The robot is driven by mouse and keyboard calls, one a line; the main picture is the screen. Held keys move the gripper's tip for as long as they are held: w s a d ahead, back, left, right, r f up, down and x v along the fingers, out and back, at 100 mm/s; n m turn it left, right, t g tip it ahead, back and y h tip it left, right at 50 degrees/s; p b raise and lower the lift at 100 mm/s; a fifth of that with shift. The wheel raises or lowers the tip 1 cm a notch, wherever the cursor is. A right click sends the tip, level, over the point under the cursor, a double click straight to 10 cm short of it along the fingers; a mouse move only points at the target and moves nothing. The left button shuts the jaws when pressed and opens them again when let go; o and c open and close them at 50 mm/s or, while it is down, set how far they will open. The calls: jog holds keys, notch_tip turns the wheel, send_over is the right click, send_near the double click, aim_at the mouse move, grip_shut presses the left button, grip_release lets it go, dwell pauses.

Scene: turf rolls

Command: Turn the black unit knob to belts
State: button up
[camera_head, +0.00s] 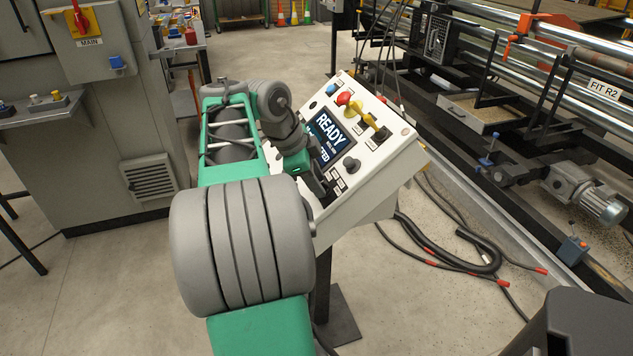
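A white slanted control panel (384,153) stands on a post in the middle of the head view. A black knob (351,163) sits on its lower part, below the screen and near small labels. Its pointer direction and label text are too small to read. My gripper (318,186) is at the panel's lower left, left of this knob and apart from it in the picture. My arm hides the panel's left part and whatever the fingers may touch. Whether the fingers are open or shut does not show.
The panel's screen (331,133) reads READY. Above it are a blue button (331,88), a red button (344,98) and yellow controls (369,118). A grey cabinet (120,110) stands left, roller machinery (520,90) right. Cables (455,262) lie on the floor.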

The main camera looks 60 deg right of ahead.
jog(key=shift+c, duration=0.3)
grip_shut()
